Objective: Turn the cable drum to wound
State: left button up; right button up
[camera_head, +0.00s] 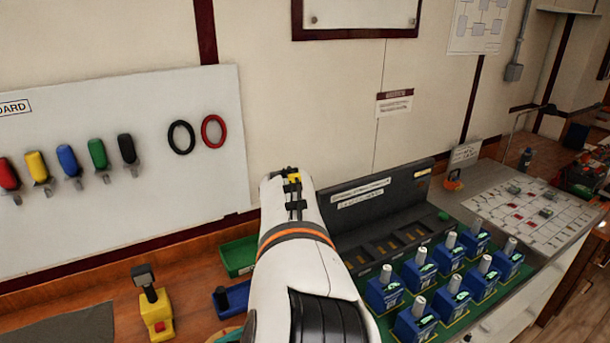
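I cannot make out the cable drum for certain. A round teal and orange edge (228,337) shows at the bottom, mostly hidden by my white arm and cut off by the frame. My arm rises from the bottom centre and ends in front of the wall. A small black fitting with a yellow bit shows at its top. I cannot tell which arm it is. Neither gripper's fingers can be seen.
Blue breakers (414,326) with grey levers stand in rows at right, before a dark panel (376,211). A yellow block with a lever (155,312), a green tray (238,257) and a blue tray (231,300) are at left. Coloured-handled tools and two rings hang on a white board (75,115).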

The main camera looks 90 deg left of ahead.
pick_arm(q)
jog(key=shift+d+f, duration=0.1)
jog(key=shift+f, duration=0.1)
jog(key=o, duration=1.1)
jog(key=shift+o, duration=1.4)
jog(key=shift+r, duration=0.1)
jog(key=b+v, duration=0.5)
jog(key=v, duration=0.7)
jog(key=shift+b, duration=0.3)
